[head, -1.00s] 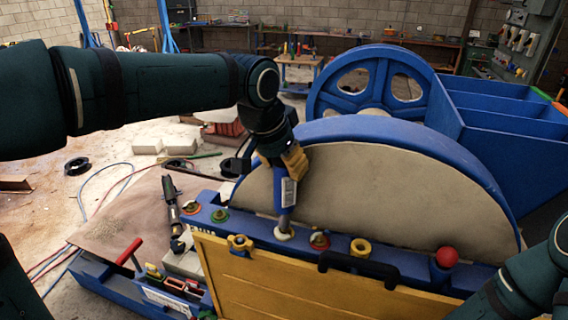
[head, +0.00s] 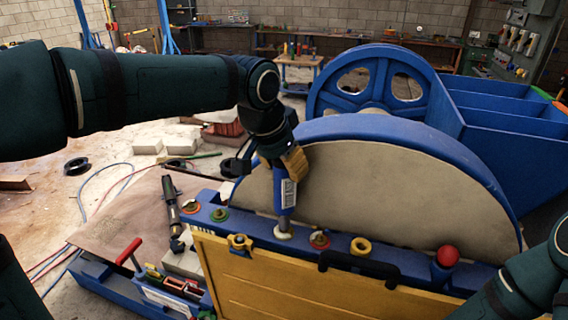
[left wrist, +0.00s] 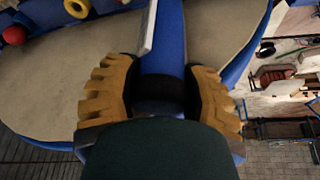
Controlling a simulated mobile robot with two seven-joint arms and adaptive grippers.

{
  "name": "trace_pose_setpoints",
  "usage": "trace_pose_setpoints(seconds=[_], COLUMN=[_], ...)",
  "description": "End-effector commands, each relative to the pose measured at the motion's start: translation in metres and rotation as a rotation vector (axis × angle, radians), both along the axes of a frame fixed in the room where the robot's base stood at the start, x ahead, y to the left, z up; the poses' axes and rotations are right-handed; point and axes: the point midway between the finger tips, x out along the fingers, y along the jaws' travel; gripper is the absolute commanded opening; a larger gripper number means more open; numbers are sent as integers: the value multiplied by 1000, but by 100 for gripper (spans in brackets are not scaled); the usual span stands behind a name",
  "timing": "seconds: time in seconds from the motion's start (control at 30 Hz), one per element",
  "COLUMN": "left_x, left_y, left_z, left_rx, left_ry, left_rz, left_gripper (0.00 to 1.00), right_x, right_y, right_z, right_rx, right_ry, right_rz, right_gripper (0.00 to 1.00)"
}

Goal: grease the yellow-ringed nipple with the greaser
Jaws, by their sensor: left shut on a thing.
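My left gripper (head: 293,162) is shut around a blue greaser (head: 284,195) with a white label. The greaser is nearly upright, its grey nozzle down at a white ring (head: 283,234) on the blue beam; I cannot tell whether they touch. The yellow-ringed nipple (head: 361,247) is further right on the beam, apart from the nozzle. In the left wrist view, yellow finger pads of the gripper (left wrist: 160,85) flank the greaser (left wrist: 163,45), and a yellow ring (left wrist: 77,8) shows at the upper left. My right gripper is out of view; part of my right arm shows.
Red and green (head: 219,214) rings are further left. A red ball knob (head: 447,256) and black handle (head: 358,265) are at right. The large blue-rimmed wheel (head: 400,180) stands close behind.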

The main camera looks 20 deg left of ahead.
Motion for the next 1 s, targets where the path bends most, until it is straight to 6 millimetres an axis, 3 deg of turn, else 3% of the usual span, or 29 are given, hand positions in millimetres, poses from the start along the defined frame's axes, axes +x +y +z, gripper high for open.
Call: trace_pose_setpoints(seconds=[0.7,1.0], left_x=[0,0], left_y=[0,0], left_z=[-9,-2], left_rx=[-1,-1], left_ry=[-2,-3], left_rz=[0,0], left_gripper=[3,3], right_x=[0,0], right_y=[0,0], right_z=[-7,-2], right_rx=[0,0], right_ry=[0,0], right_rz=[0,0], right_gripper=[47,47])
